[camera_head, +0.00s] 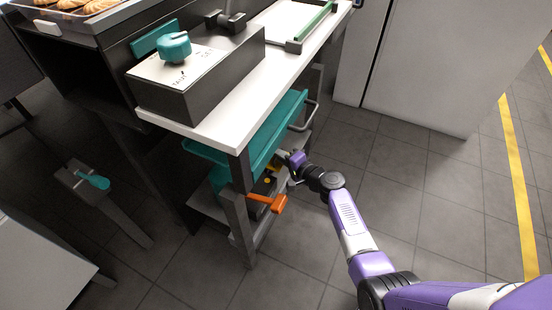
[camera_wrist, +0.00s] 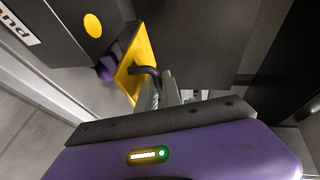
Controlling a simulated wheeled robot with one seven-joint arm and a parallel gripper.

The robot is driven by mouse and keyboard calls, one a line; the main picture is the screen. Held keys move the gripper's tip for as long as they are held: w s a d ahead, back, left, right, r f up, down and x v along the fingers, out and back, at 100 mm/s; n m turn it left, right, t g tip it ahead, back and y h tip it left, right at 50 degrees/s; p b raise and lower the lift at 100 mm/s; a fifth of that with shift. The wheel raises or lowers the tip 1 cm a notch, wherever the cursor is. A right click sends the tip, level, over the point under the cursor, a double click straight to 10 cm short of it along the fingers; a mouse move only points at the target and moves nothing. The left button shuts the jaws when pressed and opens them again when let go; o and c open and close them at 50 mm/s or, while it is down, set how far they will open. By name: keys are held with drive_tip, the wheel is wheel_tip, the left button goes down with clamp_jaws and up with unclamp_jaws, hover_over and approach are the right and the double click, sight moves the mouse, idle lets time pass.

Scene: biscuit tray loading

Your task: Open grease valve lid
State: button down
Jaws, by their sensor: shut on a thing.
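The grease valve lid is a yellow plate (camera_wrist: 136,62), seen steeply from the side in the wrist view, with a bent black handle (camera_wrist: 146,71). My gripper (camera_wrist: 168,90) is shut on this handle, its grey fingers partly hiding it. The lid stands out beside a dark box (camera_wrist: 75,28) with a yellow dot and white lettering. In the head view, my gripper (camera_head: 287,170) reaches under the counter to the small dark valve box (camera_head: 262,187). An orange lever (camera_head: 268,203) sticks out at that box's front. The lid is mostly hidden there, with only a little yellow showing.
A teal tray (camera_head: 255,140) hangs under the white counter (camera_head: 215,128), just above my gripper. A counter leg (camera_head: 238,225) stands left of the orange lever. A post with a teal lever (camera_head: 92,179) is at the left. The tiled floor at the right is clear.

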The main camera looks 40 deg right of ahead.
drive_tip(key=shift+s+d+f+t+b, duration=0.15)
drive_tip(key=shift+f+t+b, duration=0.2)
drive_tip(key=shift+b, duration=0.35)
drive_tip(key=shift+d+r, duration=0.1)
drive_tip(key=c, duration=1.8)
unclamp_jaws()
drive_tip(key=p+v, duration=0.2)
drive_tip(key=v, duration=0.5)
drive_tip(key=shift+s, duration=0.35)
